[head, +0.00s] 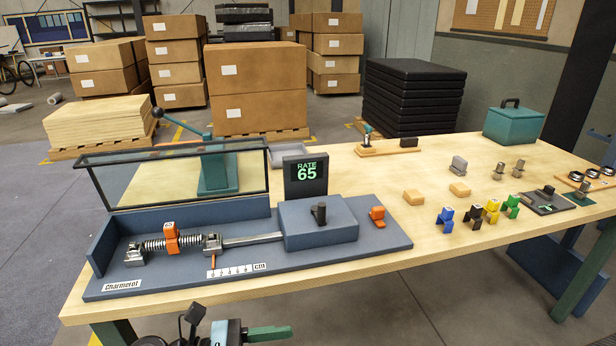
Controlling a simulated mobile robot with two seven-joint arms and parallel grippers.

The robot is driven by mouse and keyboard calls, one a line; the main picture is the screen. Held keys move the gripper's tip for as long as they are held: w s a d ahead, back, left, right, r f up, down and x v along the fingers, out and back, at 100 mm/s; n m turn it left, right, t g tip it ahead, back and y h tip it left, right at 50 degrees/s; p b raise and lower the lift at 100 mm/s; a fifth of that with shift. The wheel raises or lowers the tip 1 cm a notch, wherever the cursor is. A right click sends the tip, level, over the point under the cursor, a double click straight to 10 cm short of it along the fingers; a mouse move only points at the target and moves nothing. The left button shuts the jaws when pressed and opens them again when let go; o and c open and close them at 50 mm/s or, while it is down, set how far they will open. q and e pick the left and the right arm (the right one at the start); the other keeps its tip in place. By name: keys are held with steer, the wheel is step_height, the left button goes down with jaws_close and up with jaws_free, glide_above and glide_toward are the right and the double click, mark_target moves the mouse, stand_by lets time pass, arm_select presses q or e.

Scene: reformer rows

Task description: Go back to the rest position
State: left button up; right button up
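My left gripper (240,332) shows only in part at the bottom edge, in front of and below the table's front edge. A dark part, a teal body and a green bar pointing right are visible; its fingertips are not clear, so I cannot tell if it is open or shut. No held thing shows. My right gripper is not in view. On the table (340,265) stands a blue spring rig (140,275) with an orange piece on the spring, a raised clear cover (175,175) and a display (306,174) reading RATE 65.
Blue, black, yellow and green clips (445,219) stand right of the rig. Small wooden blocks (413,197), metal pieces (458,166) and a teal box (513,124) stand farther back.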

arm_select(q)
steer(key=s+a+f+n+t+y, duration=0.2)
steer(key=a+f+n+t+y, duration=0.15)
steer(key=n, duration=0.85)
steer(key=s+a+f+n+t+y+p, duration=0.1)
steer(key=a+f+n+t+y, duration=0.3)
steer(key=n, duration=0.7)
steer(key=s+a+f+n+t+y, duration=0.25)
steer(key=f+n+t, duration=0.25)
steer(key=n, duration=0.7)
steer(key=s+a+f+n+g+y, duration=0.2)
steer(key=s+f+n+g, duration=0.1)
steer(key=s+f+n, duration=0.3)
steer(key=s+a+f+n+g+y+p, duration=0.1)
steer(key=s+a+f+n+g+y, duration=0.2)
steer(key=s+f+n, duration=0.4)
steer(key=s, duration=0.3)
steer(key=shift+s+a+f+n+y, duration=0.15)
steer(key=shift+s+f+n+y, duration=0.15)
steer(key=shift+s+f, duration=0.1)
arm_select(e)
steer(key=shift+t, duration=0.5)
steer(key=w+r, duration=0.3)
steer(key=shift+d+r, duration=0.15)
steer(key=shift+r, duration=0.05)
arm_select(q)
steer(key=shift+g, duration=0.25)
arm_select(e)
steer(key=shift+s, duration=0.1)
